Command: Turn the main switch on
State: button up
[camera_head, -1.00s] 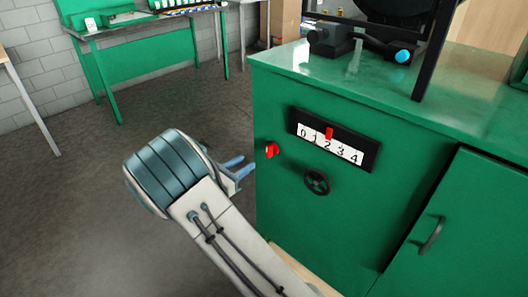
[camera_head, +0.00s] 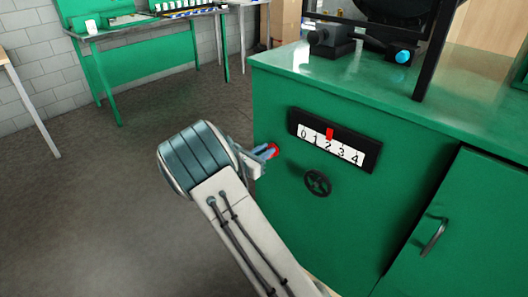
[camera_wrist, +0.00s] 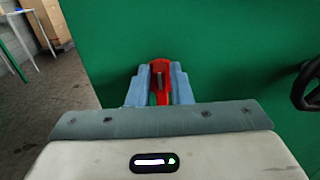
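The red switch (camera_head: 272,151) is a small knob on the front of the green cabinet, near its left edge. In the wrist view the red switch (camera_wrist: 161,66) lies straight ahead between my fingertips. My gripper (camera_head: 266,152) is at the switch, with its two blue fingers pointing at the panel. In the wrist view my gripper (camera_wrist: 161,76) has one finger on each side of the switch, with red and a dark strip filling the space between. The fingers stand apart; firm contact cannot be made out. They partly hide the switch.
A black panel (camera_head: 364,161) with a 0 to 4 scale and red pointer is right of the switch. A black handwheel (camera_head: 317,183) sits below it. A cabinet door handle (camera_head: 433,237) is farther right. Open floor (camera_head: 90,200) lies to the left.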

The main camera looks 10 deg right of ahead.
grip_shut()
